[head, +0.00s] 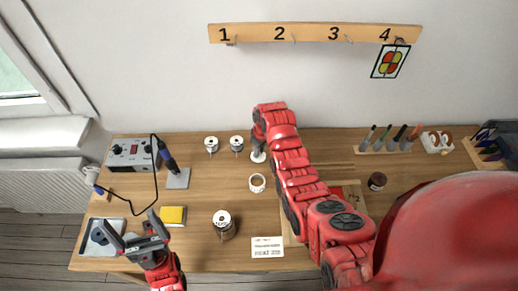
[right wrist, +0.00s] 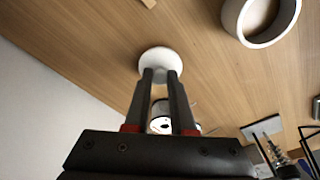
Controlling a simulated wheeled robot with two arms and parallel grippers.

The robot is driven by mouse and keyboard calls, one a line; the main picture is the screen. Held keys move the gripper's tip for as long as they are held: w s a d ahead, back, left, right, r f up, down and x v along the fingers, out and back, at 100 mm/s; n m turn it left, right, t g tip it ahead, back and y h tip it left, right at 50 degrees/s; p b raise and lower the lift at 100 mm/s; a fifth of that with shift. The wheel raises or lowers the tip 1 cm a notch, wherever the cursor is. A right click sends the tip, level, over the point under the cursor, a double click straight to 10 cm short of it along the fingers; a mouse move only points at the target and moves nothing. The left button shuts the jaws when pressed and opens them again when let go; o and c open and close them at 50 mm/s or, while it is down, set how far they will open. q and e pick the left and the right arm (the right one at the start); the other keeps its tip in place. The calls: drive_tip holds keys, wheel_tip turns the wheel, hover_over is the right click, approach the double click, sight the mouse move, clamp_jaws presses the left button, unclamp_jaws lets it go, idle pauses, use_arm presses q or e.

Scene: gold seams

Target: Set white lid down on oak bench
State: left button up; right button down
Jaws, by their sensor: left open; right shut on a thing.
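The white lid (head: 258,156) is at the tip of my right arm over the back middle of the oak bench (head: 200,252). In the right wrist view the lid (right wrist: 160,60) is a round white disc with a knob between my right fingertips (right wrist: 161,74), which are shut on it. The oak bench (right wrist: 90,50) fills the background there; I cannot tell whether the lid touches it. In the head view my right arm hides most of that gripper. My left gripper (head: 143,243) is open and empty at the bench's front left.
A larger tin (head: 224,223) and a white card (head: 267,247) are nearer the front. A soldering station (head: 130,153) is at left.

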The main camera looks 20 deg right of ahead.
drive_tip(key=shift+s+f, duration=0.1)
drive_tip(key=shift+f, duration=0.15)
drive_tip(key=c, duration=1.2)
unclamp_jaws()
drive_tip(key=shift+f, duration=0.15)
drive_tip(key=o, duration=0.4)
drive_tip(key=shift+o, duration=0.2)
